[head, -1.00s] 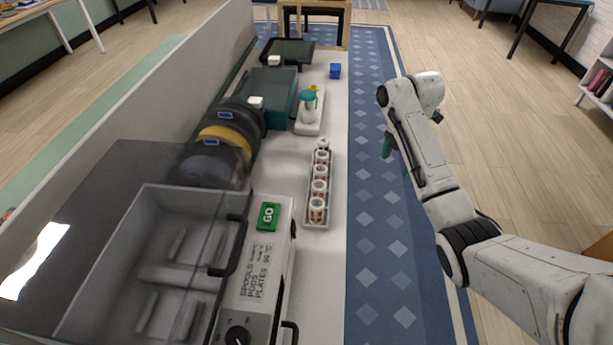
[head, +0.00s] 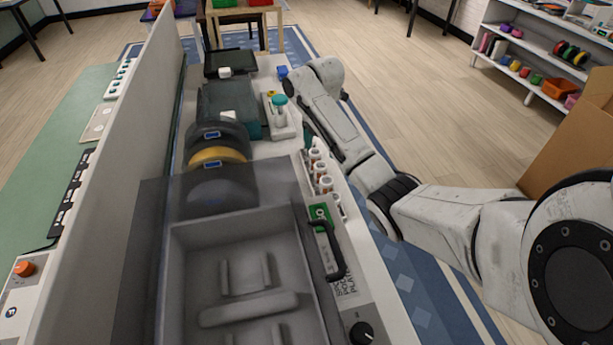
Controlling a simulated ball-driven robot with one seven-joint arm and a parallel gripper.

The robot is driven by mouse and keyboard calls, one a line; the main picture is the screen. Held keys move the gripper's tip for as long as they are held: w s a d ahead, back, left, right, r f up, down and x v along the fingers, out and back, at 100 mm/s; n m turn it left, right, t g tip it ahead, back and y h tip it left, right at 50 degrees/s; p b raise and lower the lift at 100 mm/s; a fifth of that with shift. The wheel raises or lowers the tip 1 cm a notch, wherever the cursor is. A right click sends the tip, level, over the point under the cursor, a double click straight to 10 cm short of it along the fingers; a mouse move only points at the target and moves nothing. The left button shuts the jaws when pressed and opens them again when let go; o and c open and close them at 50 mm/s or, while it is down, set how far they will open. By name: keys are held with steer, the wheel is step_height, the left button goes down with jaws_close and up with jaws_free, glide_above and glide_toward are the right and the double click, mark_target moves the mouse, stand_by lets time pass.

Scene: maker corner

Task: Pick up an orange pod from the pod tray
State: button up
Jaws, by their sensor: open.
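The pod tray (head: 342,214) is a narrow light tray on the white counter, beside the dryer box. It holds a row of several small pods with pale tops and orange-brown bands; one pod (head: 326,184) shows near the middle. The near end of the row is partly covered by the dryer's lid and handle. My gripper (head: 308,141) is mostly hidden behind my own arm. Only a teal bit of a finger shows, at the far end of the pod row. Its jaws are open, and no pod shows in them. I cannot tell its height above the pods.
A grey partition (head: 120,150) runs along the left.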

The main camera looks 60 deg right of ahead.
mark_target(321, 165)
step_height(321, 165, down, 5)
steer(key=shift+f, duration=0.1)
steer(key=shift+s+f, duration=0.15)
steer(key=shift+f, duration=2.45)
steer(key=shift+c, duration=0.3)
steer(key=c, duration=1.1)
